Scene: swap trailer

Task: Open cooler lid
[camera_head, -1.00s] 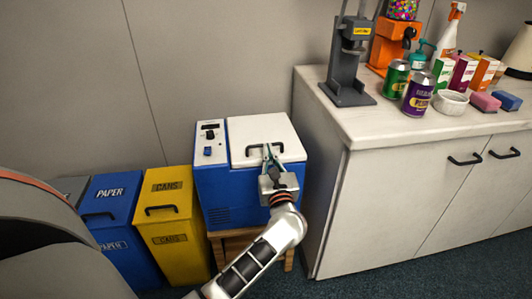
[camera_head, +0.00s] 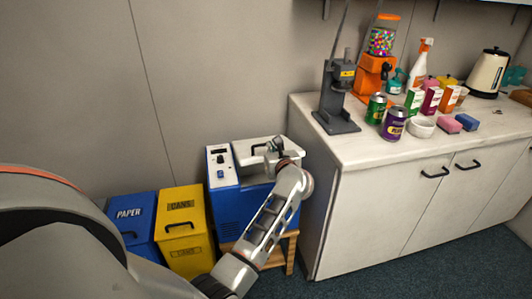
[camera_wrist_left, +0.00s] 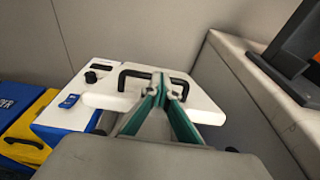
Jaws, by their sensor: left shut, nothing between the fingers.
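The blue cooler (camera_head: 230,208) stands beside the counter, with a white control panel (camera_head: 222,168) on its left top. Its white lid (camera_head: 287,150) appears partly raised, its front edge above the panel's front edge. In the left wrist view the lid (camera_wrist_left: 200,102) is tilted, with a gap under its left front. The black lid handle (camera_wrist_left: 132,73) runs across its top. My left gripper (camera_head: 276,148) is at this handle; in the left wrist view its green fingers (camera_wrist_left: 160,78) meet at the tips and overlap the handle bar. I cannot tell whether they touch it.
The blue paper bin (camera_head: 131,222) and yellow cans bin (camera_head: 183,222) stand left of the cooler. The counter (camera_head: 350,148) on the right holds a grey press (camera_head: 337,110), cans, boxes and a kettle. The wall is close behind the cooler.

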